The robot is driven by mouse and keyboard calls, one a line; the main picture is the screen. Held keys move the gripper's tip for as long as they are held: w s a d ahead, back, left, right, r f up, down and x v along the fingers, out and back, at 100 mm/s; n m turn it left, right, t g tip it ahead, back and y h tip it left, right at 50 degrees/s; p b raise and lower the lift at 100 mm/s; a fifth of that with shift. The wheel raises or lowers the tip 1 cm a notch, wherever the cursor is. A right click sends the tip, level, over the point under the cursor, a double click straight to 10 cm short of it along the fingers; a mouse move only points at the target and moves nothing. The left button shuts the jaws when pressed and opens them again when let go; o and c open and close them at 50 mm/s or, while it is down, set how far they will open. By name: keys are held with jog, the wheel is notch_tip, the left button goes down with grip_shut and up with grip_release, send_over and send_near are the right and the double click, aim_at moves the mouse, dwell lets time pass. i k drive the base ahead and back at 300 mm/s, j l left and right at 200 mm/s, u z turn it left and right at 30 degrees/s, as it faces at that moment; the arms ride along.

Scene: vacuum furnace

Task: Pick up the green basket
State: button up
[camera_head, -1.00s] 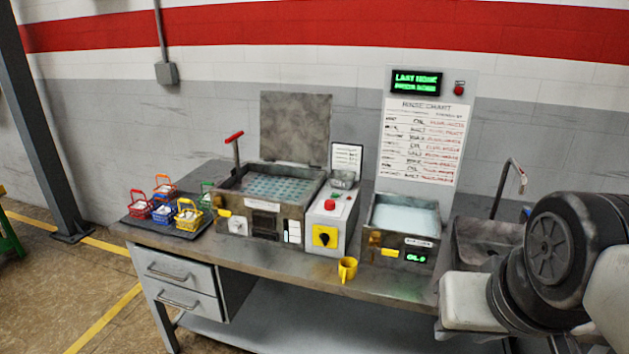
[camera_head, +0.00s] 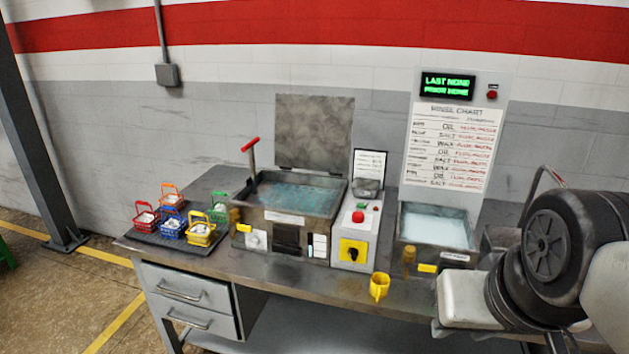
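The green basket (camera_head: 219,211) stands at the right back of a dark tray (camera_head: 146,237) on the left part of the workbench. It is close to the left side of the open wash tank and behind the yellow basket (camera_head: 201,233). Part of my arm shows at the right edge. I cannot make out my gripper's fingers in this view, and no part of my arm is near the basket.
Red, orange and blue (camera_head: 172,229) baskets share the tray. The open tank (camera_head: 291,208) has an upright red-handled lever (camera_head: 251,158). Floor is clear front left.

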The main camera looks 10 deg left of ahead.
aim_at(219, 212)
jog(key=i+j, duration=0.15)
jog(key=j, duration=0.3)
jog(key=i+j, duration=0.15)
jog(key=j, duration=0.35)
jog(key=i+j+z, duration=0.1)
jog(key=j, duration=0.35)
jog(key=i+j, duration=0.2)
jog(key=j, duration=0.25)
jog(key=i+j, duration=0.15)
jog(key=j, duration=0.35)
jog(key=i+j+z, duration=0.1)
jog(key=j, duration=0.35)
jog(key=i+j, duration=0.15)
jog(key=j, duration=0.35)
jog(key=i+j, duration=0.15)
jog(key=j, duration=0.35)
jog(key=z, duration=0.05)
